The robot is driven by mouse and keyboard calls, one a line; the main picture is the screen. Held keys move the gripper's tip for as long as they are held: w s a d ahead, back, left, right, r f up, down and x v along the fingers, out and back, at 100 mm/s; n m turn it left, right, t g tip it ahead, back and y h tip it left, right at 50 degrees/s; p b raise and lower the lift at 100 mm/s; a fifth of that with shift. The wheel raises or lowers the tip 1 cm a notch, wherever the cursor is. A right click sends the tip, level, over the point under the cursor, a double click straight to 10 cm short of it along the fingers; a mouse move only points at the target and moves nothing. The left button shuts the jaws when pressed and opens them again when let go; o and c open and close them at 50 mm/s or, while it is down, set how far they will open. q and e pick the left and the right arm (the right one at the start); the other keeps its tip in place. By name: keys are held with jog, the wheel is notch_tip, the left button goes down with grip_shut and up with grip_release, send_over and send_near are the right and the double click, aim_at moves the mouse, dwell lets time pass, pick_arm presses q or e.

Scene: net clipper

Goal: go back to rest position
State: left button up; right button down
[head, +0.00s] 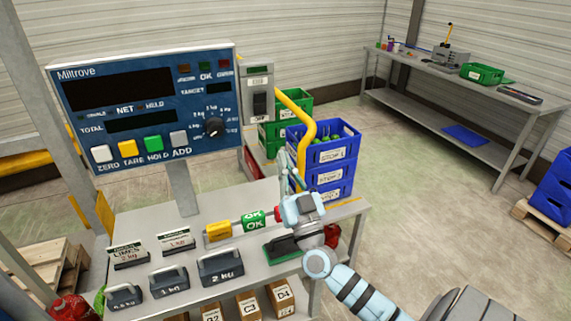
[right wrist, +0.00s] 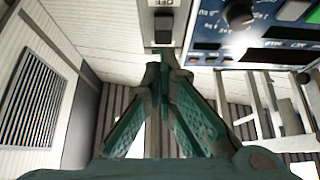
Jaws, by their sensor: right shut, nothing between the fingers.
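My right gripper (head: 284,160) is raised above the right part of the grey workbench (head: 345,208), its teal fingers pointing up and away. The right wrist view shows the fingers (right wrist: 160,70) shut with nothing between them. Beyond the fingertips in that view is the grey switch box (right wrist: 162,25), marked OFF. In the head view the switch box (head: 258,98) stands beside the blue Miltrove panel (head: 148,100), up and left of the gripper and apart from it. The panel displays are dark. My left gripper is not in view.
Blue crates (head: 333,175) and a yellow pipe (head: 308,125) are behind the gripper. Open floor (head: 420,200) lies right, before a back table (head: 450,95).

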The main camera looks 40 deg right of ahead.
dwell(0.4)
jog(key=a+f+n+g+y, duration=0.3)
jog(key=a+f+n+y, duration=0.4)
jog(key=a+y, duration=0.45)
jog(key=s+a+f+n+g+y, duration=0.1)
jog(key=s+a+f+g, duration=0.25)
jog(key=f, duration=0.25)
jog(key=s+a+f+n+g, duration=0.1)
jog(key=s+a+f+g, duration=0.25)
jog(key=f, duration=0.25)
jog(key=s+d+f+m+g+h, duration=0.25)
jog(key=s+f+g, duration=0.3)
jog(key=s, duration=0.35)
jog(key=s+d+f+m+g+h, duration=0.2)
jog(key=s+f+g+h, duration=0.15)
jog(key=s+f, duration=0.45)
jog(key=s+d+f+g, duration=0.2)
jog(key=s+f, duration=0.1)
jog(key=f, duration=1.4)
jog(key=s+d+f+g, duration=0.1)
jog(key=s+f, duration=1.2)
jog(key=s, duration=0.1)
jog(key=shift+s, duration=0.25)
